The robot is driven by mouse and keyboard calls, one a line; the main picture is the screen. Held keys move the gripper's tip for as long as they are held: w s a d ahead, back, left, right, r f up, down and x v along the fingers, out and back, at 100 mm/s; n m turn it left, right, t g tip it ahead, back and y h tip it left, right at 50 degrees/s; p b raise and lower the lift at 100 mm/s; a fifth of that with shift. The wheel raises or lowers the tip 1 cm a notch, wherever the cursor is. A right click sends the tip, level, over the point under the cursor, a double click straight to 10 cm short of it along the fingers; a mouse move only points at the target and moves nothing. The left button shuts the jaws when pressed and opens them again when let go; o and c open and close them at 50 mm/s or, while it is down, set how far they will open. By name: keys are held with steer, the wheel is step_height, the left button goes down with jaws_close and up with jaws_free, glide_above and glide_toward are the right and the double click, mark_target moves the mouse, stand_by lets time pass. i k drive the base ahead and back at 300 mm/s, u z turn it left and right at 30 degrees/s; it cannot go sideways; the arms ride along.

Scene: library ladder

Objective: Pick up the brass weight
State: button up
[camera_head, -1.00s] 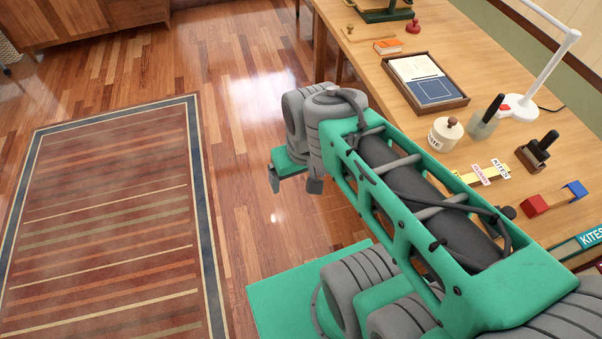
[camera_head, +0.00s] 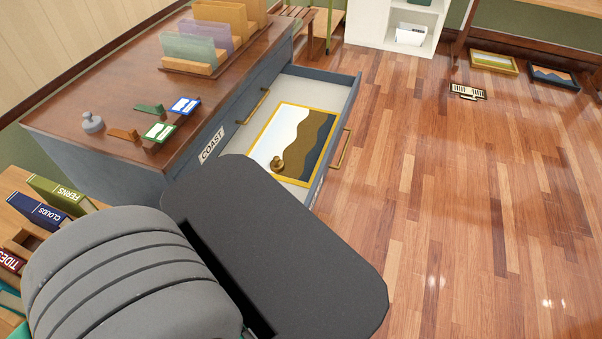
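The brass weight (camera_head: 277,163) is a small round knobbed piece. It rests on a framed coast picture (camera_head: 308,137) with white, brown and dark bands and a yellow border. The picture lies in the open drawer (camera_head: 340,88) of a blue-grey cabinet. My arm's grey ribbed joint and a dark plate fill the lower left and middle in front of the drawer. They hide the drawer's near corner. I cannot make out my gripper's fingers, and nothing touches the weight.
A grey knobbed weight (camera_head: 92,123) and small card stands (camera_head: 160,131) are on the cabinet's wooden top (camera_head: 95,91). A file rack (camera_head: 200,52) stands at its back. Books (camera_head: 62,191) are at the left. The wooden floor (camera_head: 450,190) right of the drawer is mostly clear.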

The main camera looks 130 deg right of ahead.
mark_target(277, 164)
steer(key=z, duration=0.1)
steer(key=k, duration=1.5)
steer(key=z, duration=1.15)
